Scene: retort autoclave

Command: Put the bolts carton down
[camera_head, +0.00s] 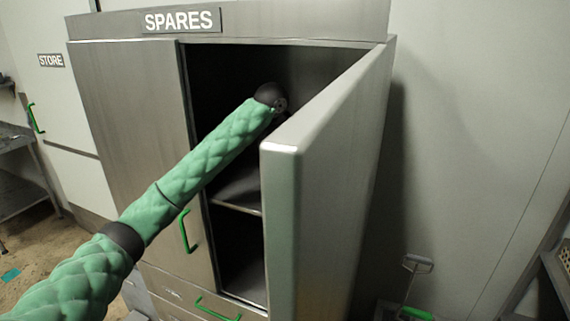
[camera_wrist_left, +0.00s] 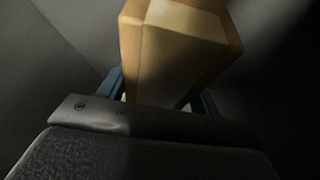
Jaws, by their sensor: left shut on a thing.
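The bolts carton (camera_wrist_left: 180,45) is a tan and brown box in the left wrist view. My left gripper (camera_wrist_left: 162,88) is shut on it, with a blue finger on each side of the box. In the head view my left arm reaches into the dark opening of the cabinet marked SPARES (camera_head: 130,110). The open door hides the left gripper and the carton there. Whether the carton touches a shelf cannot be told. My right gripper is in neither view.
The cabinet's right door (camera_head: 325,180) stands open, close to the right of my left arm. A shelf (camera_head: 238,206) shows inside, below the arm. The left door (camera_head: 140,150) is shut. A small trolley or tool with a handle (camera_head: 417,264) stands at the lower right.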

